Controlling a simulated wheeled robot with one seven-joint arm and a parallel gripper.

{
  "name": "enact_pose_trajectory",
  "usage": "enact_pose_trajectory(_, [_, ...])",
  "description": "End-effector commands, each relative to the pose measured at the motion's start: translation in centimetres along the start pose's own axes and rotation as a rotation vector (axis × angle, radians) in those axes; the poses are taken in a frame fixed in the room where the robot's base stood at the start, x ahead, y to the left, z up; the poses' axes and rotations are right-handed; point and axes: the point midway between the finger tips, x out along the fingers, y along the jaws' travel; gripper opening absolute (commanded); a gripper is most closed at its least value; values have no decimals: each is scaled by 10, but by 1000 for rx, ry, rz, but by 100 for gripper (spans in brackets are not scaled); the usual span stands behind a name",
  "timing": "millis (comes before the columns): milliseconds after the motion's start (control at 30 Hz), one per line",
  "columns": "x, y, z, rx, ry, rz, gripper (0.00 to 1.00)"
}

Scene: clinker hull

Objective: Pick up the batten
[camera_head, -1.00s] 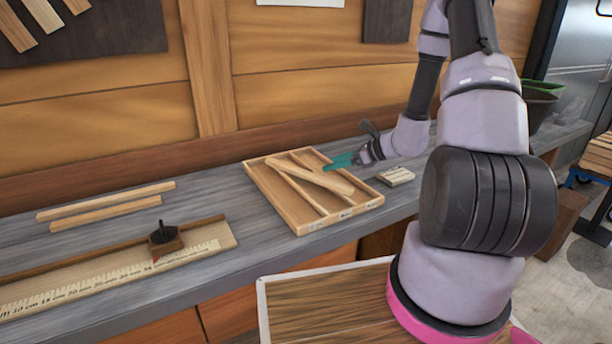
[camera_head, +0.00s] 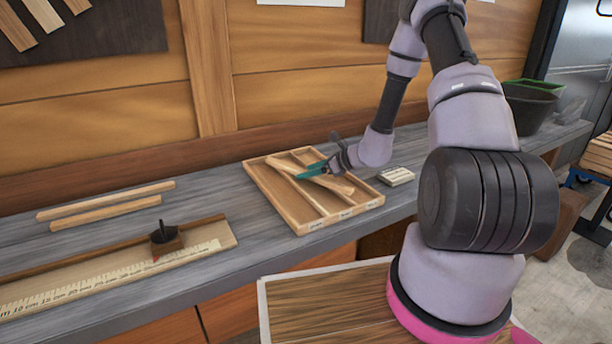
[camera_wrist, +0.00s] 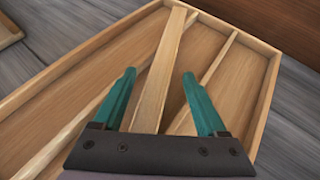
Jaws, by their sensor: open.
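A pale wooden batten (camera_head: 338,186) lies slantwise in a shallow wooden tray (camera_head: 281,212), across its thin dividers. In the wrist view the batten (camera_wrist: 160,70) runs lengthwise between the two teal fingers. My gripper (camera_head: 309,172) is over the tray, and in the wrist view its fingertips (camera_wrist: 158,75) stand apart, one on each side of the batten, with a gap on both sides. My gripper hides part of the batten in the head view. I cannot tell how high the fingertips are above it.
Two more wooden strips (camera_head: 105,208) lie on the grey bench (camera_head: 205,200) to the left. A ruled board (camera_head: 120,266) with a dark-knobbed block (camera_head: 166,240) is at the front left. A small pale stack (camera_head: 396,176) sits right of the tray. A wooden wall rises behind.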

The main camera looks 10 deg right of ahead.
Motion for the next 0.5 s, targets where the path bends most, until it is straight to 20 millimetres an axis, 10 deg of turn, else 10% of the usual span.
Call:
enact_pose_trajectory(67, [0, 0, 0, 0, 0, 0, 67])
enact_pose_trajectory(233, [0, 0, 0, 0, 0, 0, 2])
enact_pose_trajectory(500, [-1, 0, 0, 0, 0, 0, 0])
